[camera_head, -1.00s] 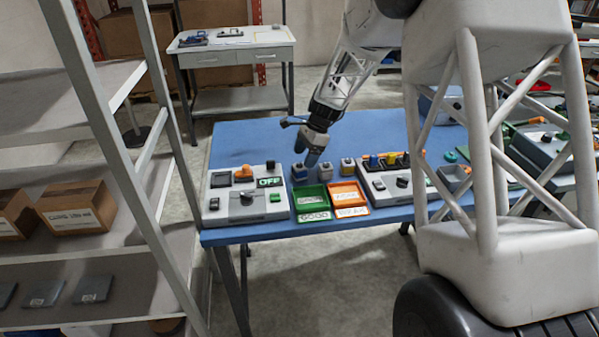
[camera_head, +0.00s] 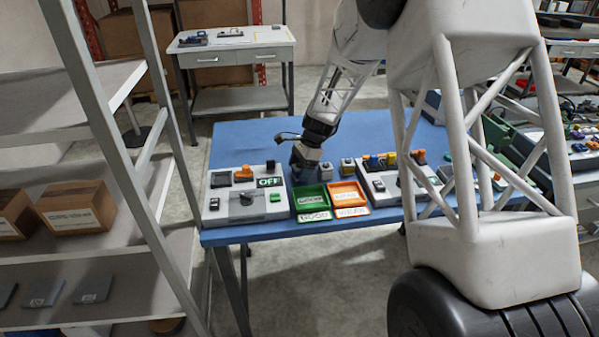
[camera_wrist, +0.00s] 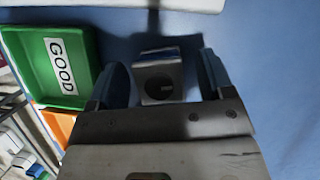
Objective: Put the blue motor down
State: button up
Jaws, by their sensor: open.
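The blue motor (camera_wrist: 160,76) is a small grey block with a round end and a blue strip along its far edge. In the wrist view it sits between the two blue fingers of my gripper (camera_wrist: 161,66), with a narrow gap showing on each side. My gripper is open. It appears to rest on the blue table. In the head view, my gripper (camera_head: 301,170) is low at the table, behind the green tray, and hides the motor.
A green tray marked GOOD (camera_wrist: 62,68) lies left of the fingers, an orange tray (camera_head: 350,196) beside it. Control boxes stand left (camera_head: 243,205) and right (camera_head: 378,186) of the trays. Two other small motors (camera_head: 326,170) (camera_head: 347,166) stand right of my gripper.

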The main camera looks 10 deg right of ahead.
aim_at(297, 165)
jog(key=c, duration=1.3)
jog(key=shift+o, duration=0.2)
jog(key=shift+r, duration=0.75)
notch_tip(297, 165, up, 2)
jog(key=shift+r, duration=0.1)
jog(key=s, duration=0.5)
jog(key=s+r, duration=0.1)
jog(key=s, duration=0.4)
jog(key=s+d, duration=0.1)
jog(key=s, duration=0.5)
jog(key=shift+r, duration=0.15)
